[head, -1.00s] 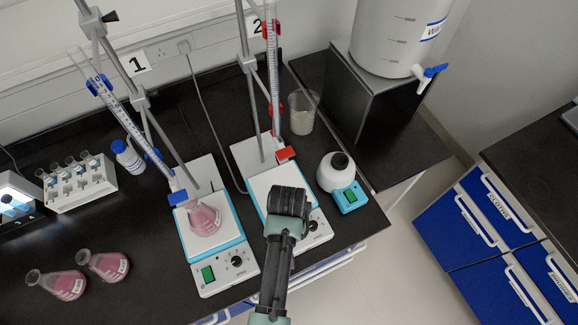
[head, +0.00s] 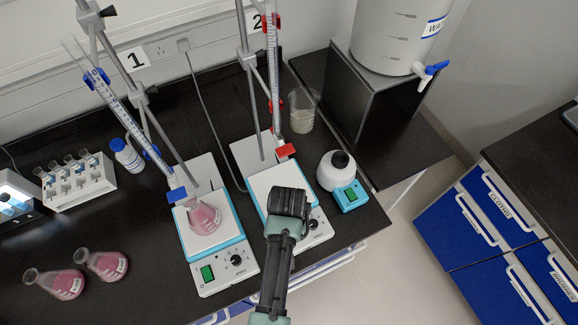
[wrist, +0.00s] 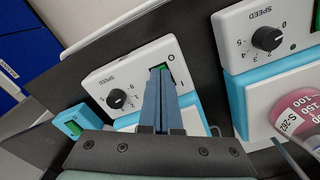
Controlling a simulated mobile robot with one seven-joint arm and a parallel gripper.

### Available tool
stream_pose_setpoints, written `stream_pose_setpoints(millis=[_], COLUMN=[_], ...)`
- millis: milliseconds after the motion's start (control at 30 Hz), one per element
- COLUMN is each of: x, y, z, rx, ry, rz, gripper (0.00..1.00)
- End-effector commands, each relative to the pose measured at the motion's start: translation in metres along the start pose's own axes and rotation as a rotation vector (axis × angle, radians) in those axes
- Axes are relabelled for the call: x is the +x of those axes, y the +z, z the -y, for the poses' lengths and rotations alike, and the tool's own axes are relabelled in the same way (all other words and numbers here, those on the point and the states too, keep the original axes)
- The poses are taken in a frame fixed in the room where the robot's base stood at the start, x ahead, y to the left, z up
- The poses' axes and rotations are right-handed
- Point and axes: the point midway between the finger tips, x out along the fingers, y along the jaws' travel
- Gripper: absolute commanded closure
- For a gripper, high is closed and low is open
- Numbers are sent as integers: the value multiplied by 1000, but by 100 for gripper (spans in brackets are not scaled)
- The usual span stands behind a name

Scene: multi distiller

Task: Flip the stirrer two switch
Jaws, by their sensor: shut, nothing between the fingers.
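Stirrer two (head: 277,182) is the white and blue plate unit below the "2" label, and my arm covers part of it in the head view. In the wrist view its front panel (wrist: 135,72) has a black speed knob (wrist: 117,98) and a green switch (wrist: 164,68) between O and I marks. My gripper (wrist: 160,74) is shut and empty. Its fingertips lie over the switch and hide part of it. I cannot tell whether they touch it, or which way the switch is tipped. In the head view the fingertips are hidden beneath my wrist.
Stirrer one (head: 233,222), with a pink flask (head: 204,216) on it, stands close on the left. A small device with a blue base (head: 350,196) stands on the right. Burette stands rise behind both stirrers. Two more pink flasks (head: 62,284) stand at the far left.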

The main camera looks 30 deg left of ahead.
Motion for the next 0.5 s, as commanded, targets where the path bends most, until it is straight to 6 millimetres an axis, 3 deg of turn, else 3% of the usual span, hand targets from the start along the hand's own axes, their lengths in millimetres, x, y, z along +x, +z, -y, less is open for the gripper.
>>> stream_pose_setpoints(millis=[500], x=[-38], y=[1], z=[0], rx=[0], ry=[0], rz=[3], gripper=[100])
